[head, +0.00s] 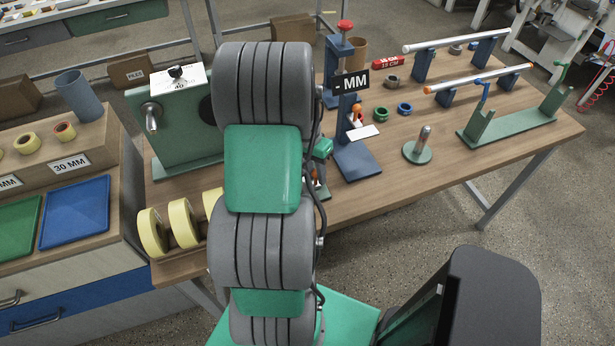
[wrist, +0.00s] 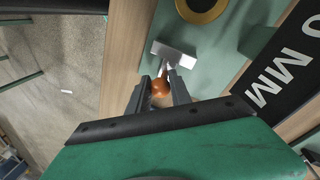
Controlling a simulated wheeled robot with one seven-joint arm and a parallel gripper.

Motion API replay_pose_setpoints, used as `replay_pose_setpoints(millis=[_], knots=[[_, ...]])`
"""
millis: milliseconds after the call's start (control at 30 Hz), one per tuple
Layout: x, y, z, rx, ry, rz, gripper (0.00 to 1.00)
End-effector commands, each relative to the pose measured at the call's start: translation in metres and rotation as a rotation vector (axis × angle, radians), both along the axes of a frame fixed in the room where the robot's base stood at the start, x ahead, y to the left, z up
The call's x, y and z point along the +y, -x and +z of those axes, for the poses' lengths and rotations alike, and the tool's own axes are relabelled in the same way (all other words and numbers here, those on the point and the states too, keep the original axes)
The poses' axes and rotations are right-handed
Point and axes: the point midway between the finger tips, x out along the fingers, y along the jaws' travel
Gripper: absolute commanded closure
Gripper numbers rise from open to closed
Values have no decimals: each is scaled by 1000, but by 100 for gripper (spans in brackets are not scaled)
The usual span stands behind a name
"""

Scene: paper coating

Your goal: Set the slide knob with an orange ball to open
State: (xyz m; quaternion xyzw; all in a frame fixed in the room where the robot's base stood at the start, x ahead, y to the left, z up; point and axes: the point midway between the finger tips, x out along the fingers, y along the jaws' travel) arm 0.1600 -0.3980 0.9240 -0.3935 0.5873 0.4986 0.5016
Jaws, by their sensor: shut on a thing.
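An orange ball knob (wrist: 160,86) on a short metal stem sits between the two dark fingers of my gripper (wrist: 160,93) in the wrist view. The fingers are shut on the ball from both sides. The stem runs up to a pale metal block (wrist: 173,54) on a grey-green base. In the head view my arm hides most of this spot, and I cannot make out the fingers. A second orange ball (head: 357,108) stands on a blue fixture (head: 357,160) to the right of my arm, clear of my gripper.
A black sign with "0 MM" (wrist: 275,78) stands close to the right of my gripper in the wrist view. A yellow ring (wrist: 202,8) is beyond the block. The wooden table (head: 390,195) also holds yellow rolls (head: 184,223) and a green rod stand (head: 515,125).

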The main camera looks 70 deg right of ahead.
Motion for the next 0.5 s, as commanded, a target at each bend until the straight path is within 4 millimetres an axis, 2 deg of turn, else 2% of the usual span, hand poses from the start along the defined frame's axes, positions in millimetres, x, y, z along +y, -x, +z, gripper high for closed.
replay_pose_setpoints(millis=[167,200,433,500], knots=[[0,-1,1,-1,2,2,100],[0,-1,1,-1,2,3,73],[1,-1,0,0,1,2,54],[1,-1,0,0,0,2,54]])
